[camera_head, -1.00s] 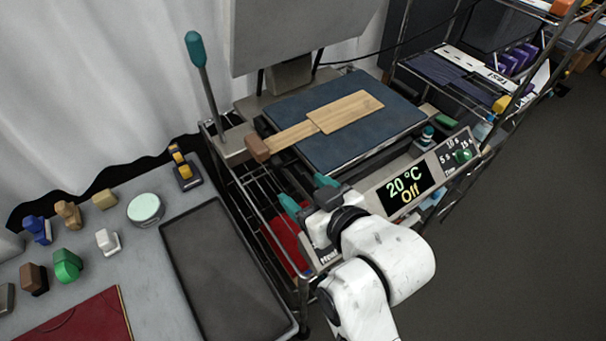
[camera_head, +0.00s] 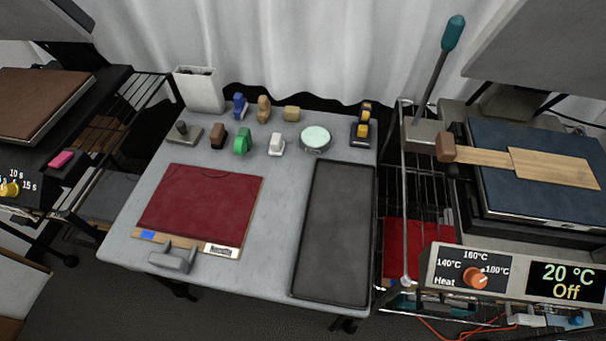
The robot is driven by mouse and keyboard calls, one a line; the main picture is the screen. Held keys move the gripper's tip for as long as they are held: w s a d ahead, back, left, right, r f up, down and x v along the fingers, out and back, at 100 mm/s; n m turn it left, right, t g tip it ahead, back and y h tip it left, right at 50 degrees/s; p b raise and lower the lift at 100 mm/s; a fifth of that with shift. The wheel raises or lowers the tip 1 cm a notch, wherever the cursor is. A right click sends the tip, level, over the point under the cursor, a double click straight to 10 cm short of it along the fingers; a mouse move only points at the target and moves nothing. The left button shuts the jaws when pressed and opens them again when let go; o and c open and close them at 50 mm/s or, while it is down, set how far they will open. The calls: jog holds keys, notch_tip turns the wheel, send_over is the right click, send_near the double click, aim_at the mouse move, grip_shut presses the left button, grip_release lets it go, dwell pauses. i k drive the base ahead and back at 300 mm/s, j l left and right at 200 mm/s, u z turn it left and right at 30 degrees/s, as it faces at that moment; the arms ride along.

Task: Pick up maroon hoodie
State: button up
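A flat maroon cloth (camera_head: 200,200), which looks like a folded garment with a curved seam at its far edge, lies on a thin wooden board (camera_head: 140,236) on the grey table. I cannot tell from the picture which of the two is a hoodie. My gripper is not in view now.
A grey clamp-like piece (camera_head: 174,258) sits at the board's near edge. A dark empty tray (camera_head: 335,235) fills the table's right side. Several small coloured blocks, a round mint-topped tin (camera_head: 315,139) and a white bin (camera_head: 200,90) stand along the back. Heat presses flank the table.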

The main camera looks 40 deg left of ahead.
aim_at(194, 210)
jog(key=j+u, duration=0.15)
jog(key=u, duration=0.35)
jog(key=j+u, duration=0.15)
jog(key=u, duration=0.3)
jog(key=i+j+u, duration=0.1)
jog(key=u, duration=0.4)
jog(key=i+j, duration=0.1)
jog(key=l+u, duration=0.65)
jog(key=u, duration=0.2)
jog(key=k+l+u, duration=0.15)
jog(key=l+u, duration=0.15)
jog(key=u, duration=0.15)
